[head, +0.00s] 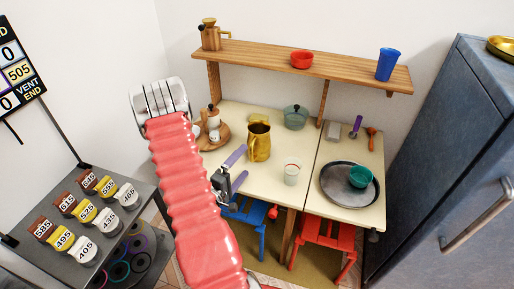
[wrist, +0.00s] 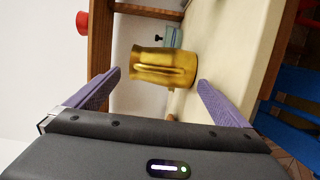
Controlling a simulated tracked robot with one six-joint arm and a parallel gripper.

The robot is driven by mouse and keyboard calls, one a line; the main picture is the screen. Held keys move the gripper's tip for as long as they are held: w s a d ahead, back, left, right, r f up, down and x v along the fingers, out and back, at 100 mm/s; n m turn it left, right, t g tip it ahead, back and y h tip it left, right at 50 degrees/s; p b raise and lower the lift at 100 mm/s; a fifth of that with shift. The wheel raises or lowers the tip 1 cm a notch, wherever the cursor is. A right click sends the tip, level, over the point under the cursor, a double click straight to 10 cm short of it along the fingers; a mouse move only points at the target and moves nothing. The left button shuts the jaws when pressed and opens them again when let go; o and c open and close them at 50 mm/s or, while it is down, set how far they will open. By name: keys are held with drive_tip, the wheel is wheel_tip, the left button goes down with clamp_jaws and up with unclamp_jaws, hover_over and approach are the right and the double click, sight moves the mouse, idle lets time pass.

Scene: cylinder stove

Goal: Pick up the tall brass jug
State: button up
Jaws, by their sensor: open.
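The tall brass jug (head: 260,143) stands upright on the cream table, in the middle of the head view. In the wrist view the jug (wrist: 150,62) appears on its side because the view is rolled, with its handle facing the camera. My gripper (head: 245,160) is open and empty, at the table's front left, just left of the jug. In the wrist view its two purple fingers (wrist: 160,78) are spread wide, with the jug beyond and between them, apart from both.
A white cup (head: 292,173) stands right of the jug. A lidded glass pot (head: 295,117) is behind it. A wooden tray (head: 222,138) with small items is at left. A shelf (head: 280,60) hangs above.

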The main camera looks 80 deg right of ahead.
sight(257, 145)
drive_tip(key=shift+x, duration=2.75)
drive_tip(key=shift+c, duration=0.5)
drive_tip(key=c, duration=1.8)
